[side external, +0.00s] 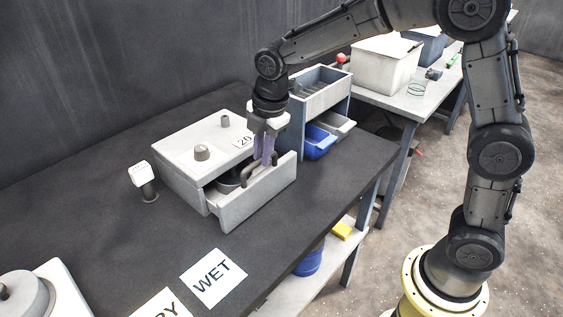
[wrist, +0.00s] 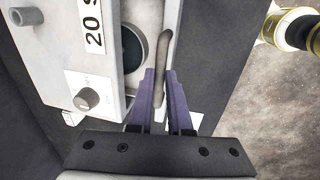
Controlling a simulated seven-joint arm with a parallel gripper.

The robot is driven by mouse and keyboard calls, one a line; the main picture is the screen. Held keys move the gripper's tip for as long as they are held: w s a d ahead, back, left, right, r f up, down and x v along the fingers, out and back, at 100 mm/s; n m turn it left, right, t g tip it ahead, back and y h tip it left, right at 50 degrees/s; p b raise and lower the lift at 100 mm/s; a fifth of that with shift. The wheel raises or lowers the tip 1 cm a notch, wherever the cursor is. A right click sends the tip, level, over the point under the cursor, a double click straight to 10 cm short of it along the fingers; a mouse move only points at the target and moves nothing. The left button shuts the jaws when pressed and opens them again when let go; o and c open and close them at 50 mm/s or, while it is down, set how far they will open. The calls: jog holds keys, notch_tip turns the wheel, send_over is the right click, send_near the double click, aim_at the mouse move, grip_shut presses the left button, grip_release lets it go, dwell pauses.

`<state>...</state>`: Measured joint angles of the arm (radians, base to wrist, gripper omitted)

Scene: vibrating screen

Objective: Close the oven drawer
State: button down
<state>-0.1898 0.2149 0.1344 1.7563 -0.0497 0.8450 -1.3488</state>
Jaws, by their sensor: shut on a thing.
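The oven (side external: 185,145) is a low white box on the dark bench, with a knob and a "20" label on top. Its drawer (side external: 250,197) is pulled partway out at the front, with a dark round thing (side external: 228,182) inside. The drawer also shows in the wrist view (wrist: 172,25). My gripper (side external: 265,163) reaches down over the drawer front, its purple fingers shut on the dark bar handle (side external: 248,178). In the wrist view the fingers (wrist: 160,75) stand on both sides of the handle (wrist: 163,60). The fingers partly hide the handle.
A blue-grey screen unit (side external: 318,95) with a blue bin (side external: 319,142) stands behind the oven. A small white-topped post (side external: 143,180) stands left of it. A "WET" card (side external: 213,277) lies in front. The bench edge runs close to the drawer's right.

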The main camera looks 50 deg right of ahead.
aim_at(244, 142)
jog(key=w, duration=0.6)
jog(key=shift+r, duration=0.1)
jog(key=c, duration=0.8)
grip_release()
jog(key=shift+s, duration=0.15)
jog(key=shift+c, duration=0.2)
notch_tip(244, 142, up, 14)
jog(key=s, duration=0.2)
jog(key=shift+s+f, duration=0.25)
jog(key=shift+s, duration=0.1)
